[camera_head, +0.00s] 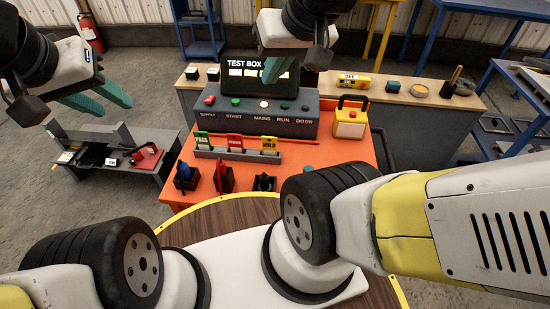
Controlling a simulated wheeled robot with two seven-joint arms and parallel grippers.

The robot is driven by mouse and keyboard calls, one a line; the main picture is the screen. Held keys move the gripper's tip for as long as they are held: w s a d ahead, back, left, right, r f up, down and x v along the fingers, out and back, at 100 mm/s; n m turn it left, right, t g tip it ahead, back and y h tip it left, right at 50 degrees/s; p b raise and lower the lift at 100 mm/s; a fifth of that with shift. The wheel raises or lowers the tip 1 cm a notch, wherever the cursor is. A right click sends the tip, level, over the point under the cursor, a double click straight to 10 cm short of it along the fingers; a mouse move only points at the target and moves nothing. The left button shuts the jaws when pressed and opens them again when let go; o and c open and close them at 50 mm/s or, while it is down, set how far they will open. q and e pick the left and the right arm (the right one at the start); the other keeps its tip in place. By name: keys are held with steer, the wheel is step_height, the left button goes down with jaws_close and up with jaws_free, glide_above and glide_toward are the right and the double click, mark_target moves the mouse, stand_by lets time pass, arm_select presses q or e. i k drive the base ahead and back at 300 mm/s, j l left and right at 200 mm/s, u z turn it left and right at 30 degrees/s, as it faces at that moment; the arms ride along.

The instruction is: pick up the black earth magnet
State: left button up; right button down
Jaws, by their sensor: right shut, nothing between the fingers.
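A small black piece (264,183), which looks like the black earth magnet, sits in the rightmost of three dark holders at the front of the orange table. It is too small and dark to make out clearly. My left gripper (114,108) has teal fingers spread apart and empty. It hangs at the upper left, above the low grey bench and away from the holders. My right gripper (271,72) is shut and empty in front of the test box display, beyond the black piece. Its fingers are partly hidden by its wrist.
A blue-topped piece (186,173) and a red piece (223,178) stand left of the black one. Behind them are a tag rack (238,155) and the grey test box (262,118). A yellow lockout case (350,121) stands right. A grey bench (118,158) is at left.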

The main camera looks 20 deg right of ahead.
mark_target(267, 187)
steer(key=z, duration=0.65)
steer(key=k+j+u, duration=0.2)
steer(key=k, duration=0.2)
steer(key=k+j+u, duration=0.2)
steer(key=k, duration=0.2)
